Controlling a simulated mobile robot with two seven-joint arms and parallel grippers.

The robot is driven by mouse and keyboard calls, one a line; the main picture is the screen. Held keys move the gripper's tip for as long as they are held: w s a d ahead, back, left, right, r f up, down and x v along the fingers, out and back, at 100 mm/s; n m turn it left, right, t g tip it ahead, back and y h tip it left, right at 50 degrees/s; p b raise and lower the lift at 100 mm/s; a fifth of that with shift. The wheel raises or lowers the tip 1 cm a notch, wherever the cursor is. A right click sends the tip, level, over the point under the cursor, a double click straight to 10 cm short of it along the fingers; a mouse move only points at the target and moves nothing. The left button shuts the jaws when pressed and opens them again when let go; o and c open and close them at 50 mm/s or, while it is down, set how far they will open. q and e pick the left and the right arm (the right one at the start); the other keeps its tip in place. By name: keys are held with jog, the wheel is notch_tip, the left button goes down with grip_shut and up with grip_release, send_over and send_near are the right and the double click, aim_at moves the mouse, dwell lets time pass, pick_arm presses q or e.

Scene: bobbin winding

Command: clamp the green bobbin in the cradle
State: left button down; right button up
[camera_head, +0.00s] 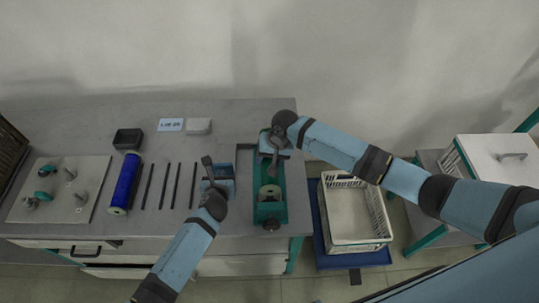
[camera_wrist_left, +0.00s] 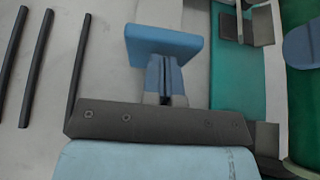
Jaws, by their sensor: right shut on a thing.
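The teal cradle (camera_head: 269,212) stands near the table's right end, and part of its base (camera_wrist_left: 233,75) shows in the left wrist view. A green body with a pale face (camera_head: 270,192), seemingly the green bobbin, sits in its middle; a dark green curved surface (camera_wrist_left: 304,125) shows at the right edge of the wrist view. My right gripper (camera_head: 273,147) is shut at the cradle's far end, seemingly on its clamp; the grip is hidden. My left gripper (camera_head: 219,178) is left of the cradle, apart from it; its narrow fingers (camera_wrist_left: 165,80) look shut.
Several black rods (camera_head: 164,186) and a blue roll (camera_head: 124,184) lie left of my left gripper. A pegboard (camera_head: 92,174) with small teal pieces is at far left. A black box (camera_head: 128,139) stands behind. A white basket (camera_head: 352,215) is beyond the table's right edge.

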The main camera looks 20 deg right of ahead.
pick_arm(q)
jog(key=shift+w+r, duration=0.1)
pick_arm(e)
jog(key=shift+f, duration=1.1)
jog(key=shift+f, duration=0.1)
jog(key=shift+f, duration=1.3)
jog(key=o, duration=1.1)
jog(key=shift+o, duration=0.2)
jog(key=shift+v, duration=4.05)
